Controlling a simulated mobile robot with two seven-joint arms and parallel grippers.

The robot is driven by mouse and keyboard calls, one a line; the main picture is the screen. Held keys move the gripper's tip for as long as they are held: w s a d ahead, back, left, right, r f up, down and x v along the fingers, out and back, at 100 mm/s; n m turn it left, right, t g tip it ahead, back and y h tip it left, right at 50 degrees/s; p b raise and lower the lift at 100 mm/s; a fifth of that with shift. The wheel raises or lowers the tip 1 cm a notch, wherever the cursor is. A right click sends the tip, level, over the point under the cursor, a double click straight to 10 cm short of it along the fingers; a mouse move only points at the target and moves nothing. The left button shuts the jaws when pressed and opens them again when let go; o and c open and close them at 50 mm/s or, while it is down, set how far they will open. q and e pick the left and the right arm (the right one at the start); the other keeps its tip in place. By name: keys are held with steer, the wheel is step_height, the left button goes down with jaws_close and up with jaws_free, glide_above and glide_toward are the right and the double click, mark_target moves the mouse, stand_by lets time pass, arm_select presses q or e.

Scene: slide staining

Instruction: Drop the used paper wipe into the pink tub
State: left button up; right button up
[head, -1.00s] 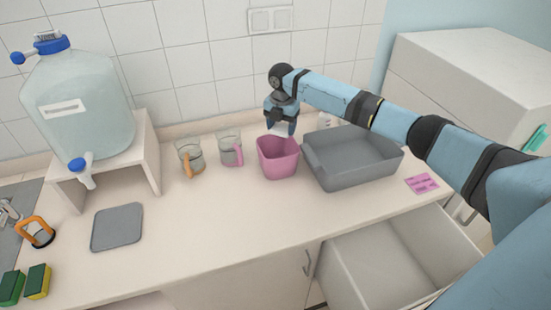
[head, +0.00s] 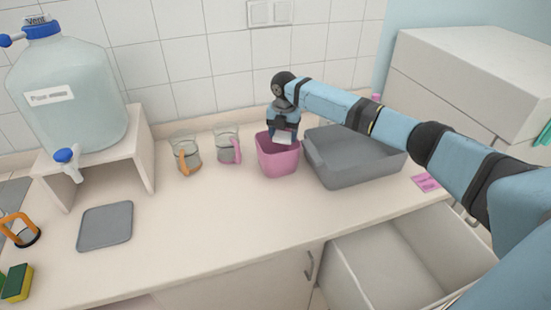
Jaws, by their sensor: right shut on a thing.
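The pink tub (head: 279,162) stands upright on the counter, just left of the grey basin. My right gripper (head: 284,136) points down over the tub's mouth. It is shut on the white paper wipe (head: 284,139), which hangs at about the level of the tub's back rim. The tub's inside is mostly hidden behind its front wall and the gripper. My left gripper is not in the view.
A grey basin (head: 352,173) stands close on the tub's right, under my right arm. Two glass beakers, one with an orange handle (head: 189,161) and one with a pink handle (head: 237,150), stand left of it. An open drawer (head: 345,283) juts out below.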

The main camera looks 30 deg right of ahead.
steer(key=shift+r, duration=0.1)
steer(key=o, duration=1)
step_height(320, 180, up, 14)
steer(key=shift+f+b, duration=0.1)
steer(key=shift+b, duration=0.35)
